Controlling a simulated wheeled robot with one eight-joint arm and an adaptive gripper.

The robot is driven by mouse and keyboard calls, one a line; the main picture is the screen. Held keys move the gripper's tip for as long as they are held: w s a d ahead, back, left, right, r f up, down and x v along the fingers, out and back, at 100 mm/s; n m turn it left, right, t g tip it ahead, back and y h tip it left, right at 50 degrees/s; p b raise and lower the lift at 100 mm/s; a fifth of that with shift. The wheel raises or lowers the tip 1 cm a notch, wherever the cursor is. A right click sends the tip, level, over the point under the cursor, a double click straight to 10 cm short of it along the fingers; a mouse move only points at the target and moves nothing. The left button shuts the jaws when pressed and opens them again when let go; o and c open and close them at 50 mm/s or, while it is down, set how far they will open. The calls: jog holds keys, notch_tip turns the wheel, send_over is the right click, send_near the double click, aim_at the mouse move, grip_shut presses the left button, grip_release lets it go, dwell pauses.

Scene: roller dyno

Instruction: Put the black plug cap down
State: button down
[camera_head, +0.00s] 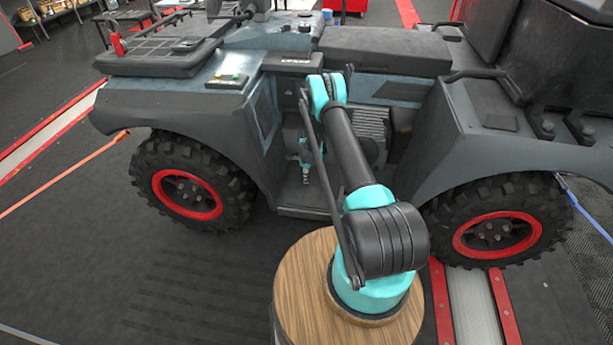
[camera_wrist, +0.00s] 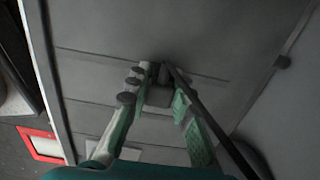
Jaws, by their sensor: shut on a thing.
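My gripper (camera_wrist: 161,76) points away from the wrist camera, with its two pale green-padded fingers converging at the tips. It is shut on a small dark thing between the fingertips, which I take to be the black plug cap (camera_wrist: 164,73); its shape is mostly hidden and dim. Behind it is a grey panelled surface, and I cannot tell whether the cap touches it. In the head view my gripper (camera_head: 305,165) shows small and teal in the vehicle's footwell, partly behind my arm. The cap cannot be made out there.
The grey quad vehicle (camera_head: 385,48) surrounds the footwell, with its front bodywork on the left and a fender (camera_head: 490,125) on the right. Its wheels (camera_head: 190,190) have red rims. A red-edged roller strip (camera_head: 470,305) lies at lower right. Dark floor (camera_head: 110,255) is open at lower left.

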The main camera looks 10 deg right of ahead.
jog(key=shift+f, duration=0.15)
jog(key=c, duration=1.3)
grip_release()
jog(key=shift+c, duration=0.2)
